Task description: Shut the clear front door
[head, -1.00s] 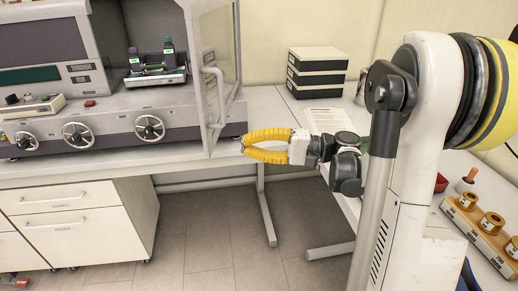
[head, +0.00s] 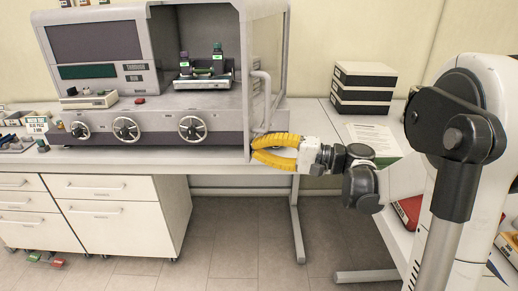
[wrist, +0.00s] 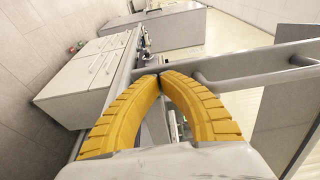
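The clear front door (head: 277,50) stands open at the right side of the grey testing machine (head: 150,107). It has a grey frame and a bar handle (head: 265,100). My gripper (head: 253,146), with yellow ribbed fingers, is by the door's lower corner, below the handle. In the wrist view, the fingertips of my gripper (wrist: 160,76) meet with nothing visible between them. They lie close to a grey door frame bar; I cannot tell whether they touch it. The handle (wrist: 255,77) runs to the right of the fingers.
The machine's open front shows a fixture (head: 203,76) with two dark clamps. Black-and-white boxes (head: 362,88) and a paper sheet (head: 374,138) lie on the bench to the right. White drawers (head: 115,205) stand below the machine. Floor is clear between the drawers and the table leg.

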